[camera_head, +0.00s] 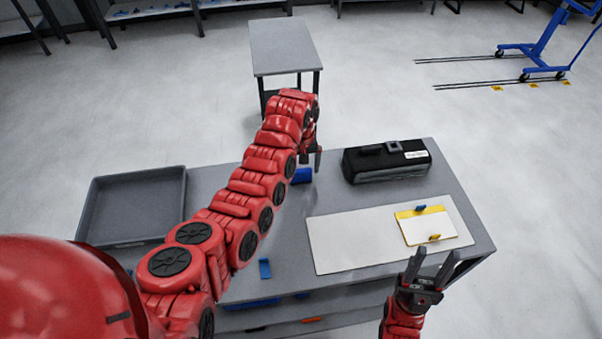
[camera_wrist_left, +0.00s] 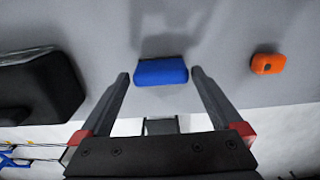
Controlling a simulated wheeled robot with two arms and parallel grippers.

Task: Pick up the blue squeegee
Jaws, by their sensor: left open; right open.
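A blue block-like piece, which I take for the blue squeegee (camera_head: 302,175), lies on the grey table near its far edge, partly hidden by my left arm. In the left wrist view the squeegee (camera_wrist_left: 162,71) appears between the two fingertips, with a gap to the left and right fingers small. My left gripper (camera_head: 314,162) is open and over it; whether it touches the squeegee I cannot tell. My right gripper (camera_head: 436,260) is open and empty at the table's front right edge, below the white sheet.
A black bag (camera_head: 386,161) stands right of the squeegee. A white sheet (camera_head: 350,240) bears a yellow-and-white card (camera_head: 428,225) with small clips. A grey tray (camera_head: 133,207) is at left. A small blue piece (camera_head: 265,268) lies at the front. An orange object (camera_wrist_left: 268,63) shows in the left wrist view.

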